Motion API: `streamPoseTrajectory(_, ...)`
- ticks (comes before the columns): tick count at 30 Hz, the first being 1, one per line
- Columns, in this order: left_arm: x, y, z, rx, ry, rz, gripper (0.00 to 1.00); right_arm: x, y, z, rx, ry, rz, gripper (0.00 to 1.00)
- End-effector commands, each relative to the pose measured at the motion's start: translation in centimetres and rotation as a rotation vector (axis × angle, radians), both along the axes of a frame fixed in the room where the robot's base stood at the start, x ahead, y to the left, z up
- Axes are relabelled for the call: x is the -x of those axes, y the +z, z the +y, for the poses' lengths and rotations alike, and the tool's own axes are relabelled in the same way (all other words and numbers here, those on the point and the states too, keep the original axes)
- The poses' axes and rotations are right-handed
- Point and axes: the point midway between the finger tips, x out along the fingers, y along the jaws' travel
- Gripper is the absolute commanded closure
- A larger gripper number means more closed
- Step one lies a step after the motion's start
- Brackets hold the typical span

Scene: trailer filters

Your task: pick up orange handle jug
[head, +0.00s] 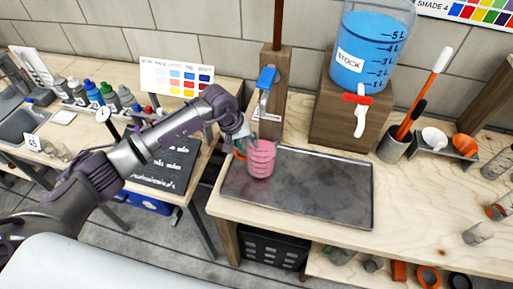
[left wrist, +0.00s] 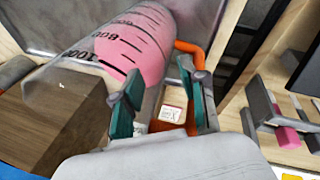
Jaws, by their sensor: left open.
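The orange handle jug (head: 261,159) is clear with pink liquid and stands at the left end of the grey metal tray (head: 320,200). In the left wrist view the jug (left wrist: 128,48) shows large with black graduation marks. Its orange handle (left wrist: 188,46) shows beside the fingers, partly hidden by them. My left gripper (head: 241,143) is at the handle side of the jug. In the left wrist view my left gripper's teal fingers (left wrist: 163,103) are apart, with part of the handle between or just beyond them; contact is unclear. My right gripper is not in view.
A blue STOCK tank (head: 372,55) with a red-handled tap stands on a wooden block behind the tray. A wooden post (head: 276,70) with a blue lever rises just behind the jug. Brushes, funnels and small jars stand at the right. The tray's middle is clear.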

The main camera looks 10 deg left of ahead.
Motion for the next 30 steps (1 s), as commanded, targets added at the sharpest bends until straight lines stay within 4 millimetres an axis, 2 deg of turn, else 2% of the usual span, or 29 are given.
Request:
streamPoseTrajectory(7, -0.08, -0.21, -0.05, 0.001, 0.0, -0.001, 0.58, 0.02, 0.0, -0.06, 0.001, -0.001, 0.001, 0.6)
streamPoseTrajectory(12, -0.07, -0.18, -0.05, 0.001, 0.0, -0.001, 0.86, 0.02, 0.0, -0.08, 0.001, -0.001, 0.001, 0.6)
streamPoseTrajectory(15, -0.07, -0.18, -0.05, 0.001, 0.0, -0.001, 1.0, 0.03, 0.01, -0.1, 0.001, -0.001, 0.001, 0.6)
streamPoseTrajectory(30, -0.23, 0.13, -0.18, 0.005, 0.0, -0.007, 1.0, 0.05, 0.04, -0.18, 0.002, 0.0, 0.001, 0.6)
